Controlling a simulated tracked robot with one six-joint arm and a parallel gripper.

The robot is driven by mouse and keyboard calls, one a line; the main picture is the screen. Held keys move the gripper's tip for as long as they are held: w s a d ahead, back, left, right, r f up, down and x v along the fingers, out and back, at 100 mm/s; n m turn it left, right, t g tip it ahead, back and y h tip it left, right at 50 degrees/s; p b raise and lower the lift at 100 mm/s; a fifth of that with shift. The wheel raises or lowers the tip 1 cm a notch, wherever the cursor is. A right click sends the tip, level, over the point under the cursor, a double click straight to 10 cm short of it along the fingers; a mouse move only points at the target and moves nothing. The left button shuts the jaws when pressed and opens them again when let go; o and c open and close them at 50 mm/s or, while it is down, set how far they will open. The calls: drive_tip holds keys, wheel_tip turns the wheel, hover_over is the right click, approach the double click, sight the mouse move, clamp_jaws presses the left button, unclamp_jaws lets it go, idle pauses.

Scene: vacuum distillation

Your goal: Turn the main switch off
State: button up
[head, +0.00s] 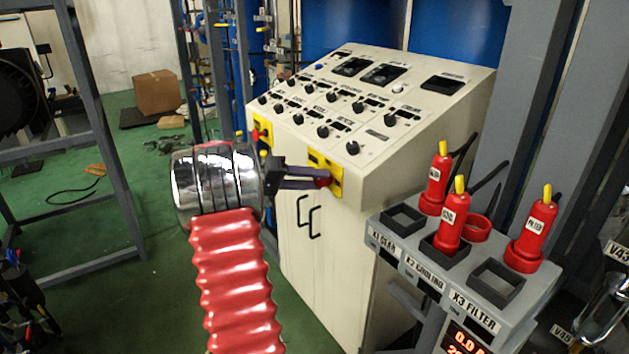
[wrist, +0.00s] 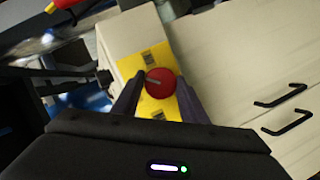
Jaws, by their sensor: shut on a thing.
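The main switch is a red round knob (wrist: 160,82) on a yellow plate (wrist: 156,55) on the front of the beige control cabinet. My gripper (wrist: 158,90) has its two fingers on either side of the red knob and is shut on it. In the head view my gripper (head: 318,181) reaches the right-hand yellow plate (head: 336,172), and the red knob (head: 324,182) shows only partly beside the fingers. A short grey mark shows on the knob's face in the wrist view.
A second yellow plate (head: 262,130) with a red knob sits further left on the cabinet (head: 345,235). The sloped panel above carries several black knobs. A grey stand (head: 480,285) with red plugs (head: 531,235) is at the right. Black door handles (head: 308,218) are below.

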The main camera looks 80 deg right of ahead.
drive_tip(key=n+g, duration=0.1)
drive_tip(key=n, duration=0.2)
drive_tip(key=shift+w+d+f+n+g, duration=0.1)
drive_tip(key=shift+w+f+n+g, duration=0.1)
drive_tip(key=shift+n+g, duration=0.2)
drive_tip(key=shift+f+n+g+h, duration=0.1)
drive_tip(key=shift+n+g+h, duration=0.4)
drive_tip(key=shift+n, duration=1.3)
drive_tip(key=o, duration=1)
drive_tip(key=shift+o, duration=0.2)
drive_tip(key=v, duration=1.3)
drive_tip(key=shift+w, duration=0.4)
drive_tip(key=shift+f, duration=0.1)
